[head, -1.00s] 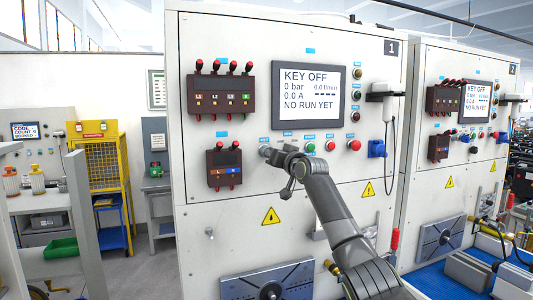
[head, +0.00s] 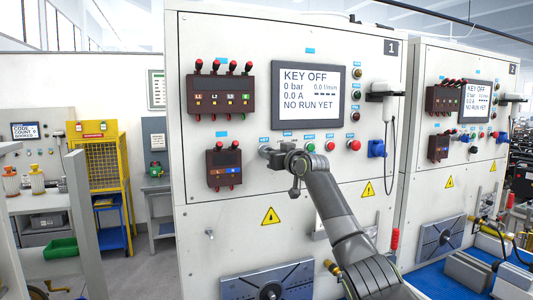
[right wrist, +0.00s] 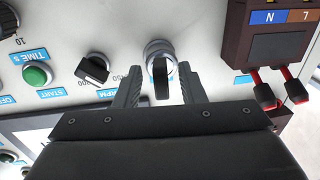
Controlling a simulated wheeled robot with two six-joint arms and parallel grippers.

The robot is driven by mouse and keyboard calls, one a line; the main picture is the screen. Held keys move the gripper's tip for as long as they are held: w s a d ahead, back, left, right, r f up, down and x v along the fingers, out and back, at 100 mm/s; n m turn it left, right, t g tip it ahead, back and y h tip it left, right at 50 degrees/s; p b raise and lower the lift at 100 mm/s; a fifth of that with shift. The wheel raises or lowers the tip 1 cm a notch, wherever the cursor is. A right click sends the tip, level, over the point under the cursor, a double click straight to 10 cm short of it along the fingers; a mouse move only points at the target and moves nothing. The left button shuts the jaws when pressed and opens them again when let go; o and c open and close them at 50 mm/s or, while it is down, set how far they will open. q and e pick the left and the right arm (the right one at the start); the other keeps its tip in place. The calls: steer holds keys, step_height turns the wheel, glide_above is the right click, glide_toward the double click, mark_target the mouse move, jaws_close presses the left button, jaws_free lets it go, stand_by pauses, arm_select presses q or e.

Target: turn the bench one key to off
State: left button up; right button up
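The bench one panel (head: 300,205), marked 1, fills the middle of the head view. Its screen (head: 309,95) reads KEY OFF, 0 bar, 0.0 A and NO RUN YET. In the right wrist view the key switch (right wrist: 161,78) has a silver round collar and a dark upright grip. My right gripper (right wrist: 158,75) is at the panel, with one finger on each side of the key switch. Gaps show between the fingers and the dark grip, so it is open. In the head view my right gripper (head: 268,152) hides the key switch. My left gripper is not in view.
A black selector knob (right wrist: 92,69) and a green start button (right wrist: 37,75) are beside the key switch. A dark terminal box (head: 224,168) with red plugs is just left of my gripper. A red button (head: 354,146) is to the right.

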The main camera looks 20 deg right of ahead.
steer(key=shift+s+f+b, duration=0.1)
steer(key=shift+s+b, duration=0.5)
steer(key=s+b, duration=0.9)
steer(key=s, duration=0.7)
steer(key=shift+d, duration=0.45)
steer(key=shift+s, duration=0.1)
